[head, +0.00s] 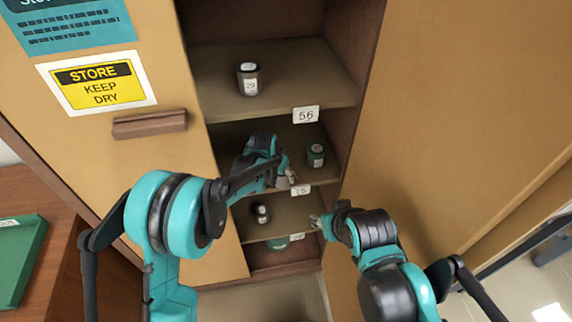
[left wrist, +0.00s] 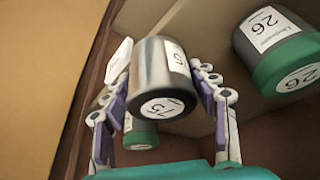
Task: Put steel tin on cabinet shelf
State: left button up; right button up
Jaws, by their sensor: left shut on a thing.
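The steel tin (left wrist: 160,80), a shiny cylinder with white number labels, is between the two fingers of my left gripper (left wrist: 162,90) in the left wrist view. The gripper is shut on it. In the head view my left gripper (head: 286,179) reaches into the open cabinet at the middle shelf (head: 229,133), and its own arm hides the tin. The shelf's front edge has a white number tag (head: 301,190). My right gripper (head: 320,220) is in front of the cabinet's lower right side; its jaws are too small to read.
A grey tin (head: 249,80) stands on the upper shelf. A green-lidded tin (head: 316,155), close by on the right in the left wrist view (left wrist: 285,68), shares the middle shelf. A dark tin (head: 261,213) and a green item (head: 277,242) are lower. Cabinet doors (head: 440,120) flank the opening.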

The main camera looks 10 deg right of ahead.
pick_arm(q)
jog(key=shift+w+d, duration=0.8)
jog(key=shift+w, duration=0.15)
jog(key=w+d+b, duration=0.1)
jog(key=w+d, duration=0.1)
jog(key=w, duration=0.1)
jog(key=shift+d, duration=0.15)
jog(key=shift+f, duration=0.4)
jog(key=shift+s+r, duration=0.15)
jog(key=shift+b, duration=0.3)
jog(key=o, duration=1.3)
